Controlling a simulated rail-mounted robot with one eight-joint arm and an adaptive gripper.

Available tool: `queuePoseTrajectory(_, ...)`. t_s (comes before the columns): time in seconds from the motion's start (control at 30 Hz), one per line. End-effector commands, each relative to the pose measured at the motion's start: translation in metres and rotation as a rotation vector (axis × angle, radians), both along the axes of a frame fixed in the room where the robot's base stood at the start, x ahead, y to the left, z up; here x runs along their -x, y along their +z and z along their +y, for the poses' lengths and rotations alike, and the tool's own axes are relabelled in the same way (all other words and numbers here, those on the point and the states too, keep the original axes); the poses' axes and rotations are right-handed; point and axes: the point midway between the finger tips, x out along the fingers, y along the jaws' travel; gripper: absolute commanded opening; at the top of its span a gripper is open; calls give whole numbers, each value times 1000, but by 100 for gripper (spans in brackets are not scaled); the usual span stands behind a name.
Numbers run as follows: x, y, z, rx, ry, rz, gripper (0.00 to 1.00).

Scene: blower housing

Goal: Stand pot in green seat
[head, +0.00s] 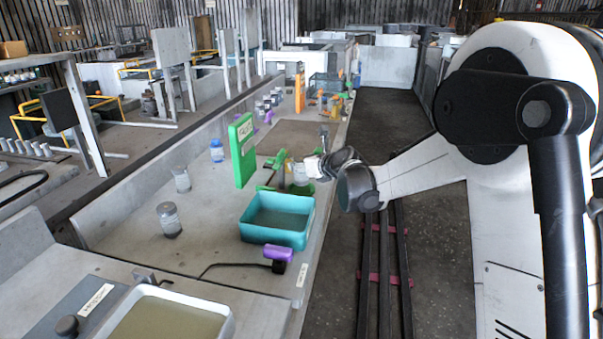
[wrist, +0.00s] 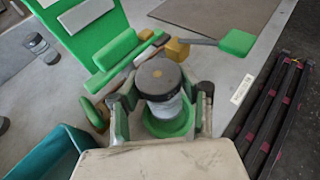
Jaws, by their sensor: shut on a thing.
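The pot, a clear jar with a dark grey lid (wrist: 160,78), is upright between the fingers of my gripper (wrist: 163,98) in the wrist view. My gripper is shut on it. The round green seat (wrist: 172,127) shows directly around and below the pot's lower part. I cannot tell whether the pot's base touches it. In the head view my gripper (head: 312,168) is at the green fixture beside the tall green panel (head: 243,150); the pot is small and partly hidden there.
A teal bin (head: 276,238) stands in front of the fixture, near the bench edge. A purple block (head: 278,253) lies before it. Jars (head: 170,220) stand to the left. A green-handled tool (wrist: 236,42) lies beyond the pot. Dark rails (head: 384,260) run along the floor at right.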

Motion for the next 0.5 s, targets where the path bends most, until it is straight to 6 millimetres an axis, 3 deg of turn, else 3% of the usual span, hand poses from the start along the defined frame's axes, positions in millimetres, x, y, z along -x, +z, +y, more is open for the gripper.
queuePoseTrajectory(0.13,0,-21,0,0,0,0,1)
queuePoseTrajectory(0.5,0,-25,0,0,0,0,1)
